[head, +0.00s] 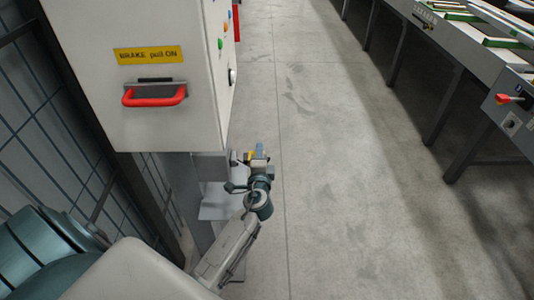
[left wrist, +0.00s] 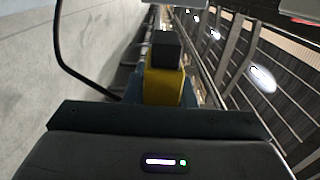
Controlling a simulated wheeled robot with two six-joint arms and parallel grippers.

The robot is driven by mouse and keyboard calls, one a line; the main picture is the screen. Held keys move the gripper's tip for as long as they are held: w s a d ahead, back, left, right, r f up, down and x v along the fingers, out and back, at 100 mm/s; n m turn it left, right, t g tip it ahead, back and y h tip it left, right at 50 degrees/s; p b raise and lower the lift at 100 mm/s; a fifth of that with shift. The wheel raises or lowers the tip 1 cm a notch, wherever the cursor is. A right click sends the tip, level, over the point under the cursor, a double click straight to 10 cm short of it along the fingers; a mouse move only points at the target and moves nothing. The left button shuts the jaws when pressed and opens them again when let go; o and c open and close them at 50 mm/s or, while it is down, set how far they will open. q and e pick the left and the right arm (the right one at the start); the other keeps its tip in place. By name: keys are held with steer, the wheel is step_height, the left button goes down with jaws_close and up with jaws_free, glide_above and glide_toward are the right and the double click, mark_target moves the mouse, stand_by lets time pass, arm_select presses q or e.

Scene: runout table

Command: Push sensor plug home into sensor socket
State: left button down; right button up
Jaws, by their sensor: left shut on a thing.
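My left gripper (head: 259,158) is low beside the grey bracket under the white cabinet. It is shut on the sensor plug, a yellow body with a dark block at its far end, seen in the left wrist view (left wrist: 163,86). In the head view only a small yellow patch of the plug (head: 249,156) shows at the gripper. A black cable (left wrist: 62,45) curves down on the left in the left wrist view. I cannot make out the sensor socket in either view, nor whether the plug touches it. My right gripper is not in view.
The white cabinet (head: 165,90) with a red handle (head: 155,96) and yellow brake label (head: 148,55) stands above the gripper. A wire fence (head: 50,130) is at left. The concrete floor (head: 335,190) is clear to the right, up to a long table (head: 455,60).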

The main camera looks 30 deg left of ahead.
mark_target(248, 154)
arm_select(q)
steer(key=shift+s+a, duration=0.2)
steer(key=shift+a, duration=0.1)
stand_by(1.1)
stand_by(0.4)
stand_by(0.5)
steer(key=shift+s+a, duration=0.15)
steer(key=shift+a, duration=0.15)
steer(key=shift+s+a, duration=0.6)
steer(key=shift+a, duration=0.3)
